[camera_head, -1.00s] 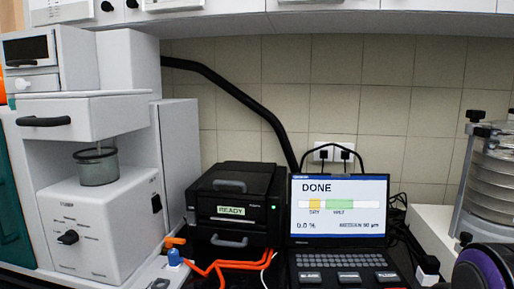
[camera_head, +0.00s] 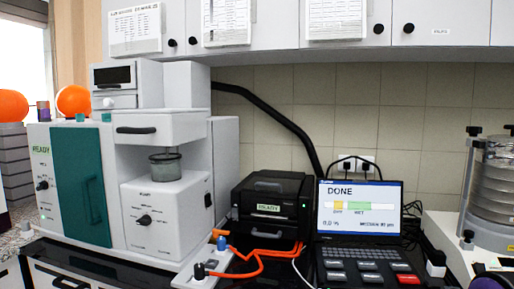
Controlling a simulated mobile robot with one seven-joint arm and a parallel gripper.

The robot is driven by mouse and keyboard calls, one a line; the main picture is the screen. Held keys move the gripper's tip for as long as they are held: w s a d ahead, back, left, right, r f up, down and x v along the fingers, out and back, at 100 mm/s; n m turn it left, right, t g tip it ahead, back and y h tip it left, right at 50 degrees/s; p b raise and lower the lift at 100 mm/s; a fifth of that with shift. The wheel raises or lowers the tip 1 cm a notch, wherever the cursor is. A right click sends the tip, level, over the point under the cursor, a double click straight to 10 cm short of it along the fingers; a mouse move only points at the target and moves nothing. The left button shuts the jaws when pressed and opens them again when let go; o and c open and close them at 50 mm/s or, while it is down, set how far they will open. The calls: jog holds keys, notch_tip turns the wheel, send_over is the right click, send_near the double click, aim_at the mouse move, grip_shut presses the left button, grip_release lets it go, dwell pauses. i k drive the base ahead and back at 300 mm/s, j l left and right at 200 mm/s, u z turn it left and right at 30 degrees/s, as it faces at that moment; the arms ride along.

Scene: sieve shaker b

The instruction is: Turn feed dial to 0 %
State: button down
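A black dial (camera_head: 144,220) sits on the front of the white box-shaped unit (camera_head: 165,245) of the machine at left, under a small label too blurred to read for sure. Its pointer seems to lie roughly sideways, but the scale marks around it are too small to read. A second black dial (camera_head: 42,185) is on the front of the white cabinet (camera_head: 52,212) further left, below a green READY sign. I cannot tell from the lettering which one is the feed dial. My gripper is not in view.
An open laptop (camera_head: 358,215) shows DONE and 0.0 %. A black printer-like device (camera_head: 270,208) stands beside it, with orange cables (camera_head: 262,255) in front. A sieve stack (camera_head: 495,185) stands at right. Wall cupboards (camera_head: 440,25) hang above.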

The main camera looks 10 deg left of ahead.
aim_at(43, 185)
jog(key=u, duration=1.3)
jog(key=l+u, duration=0.55)
jog(key=i+l, duration=0.1)
jog(key=l, duration=0.95)
jog(key=j, duration=0.6)
jog(key=i+j+u, duration=0.1)
jog(key=j, duration=0.55)
jog(key=i+j+u, duration=0.1)
jog(key=j, duration=0.3)
jog(key=i+j+u, duration=0.1)
jog(key=j, duration=0.3)
jog(key=i+j+u, duration=0.25)
jog(key=i+j, duration=0.4)
jog(key=i, duration=0.15)
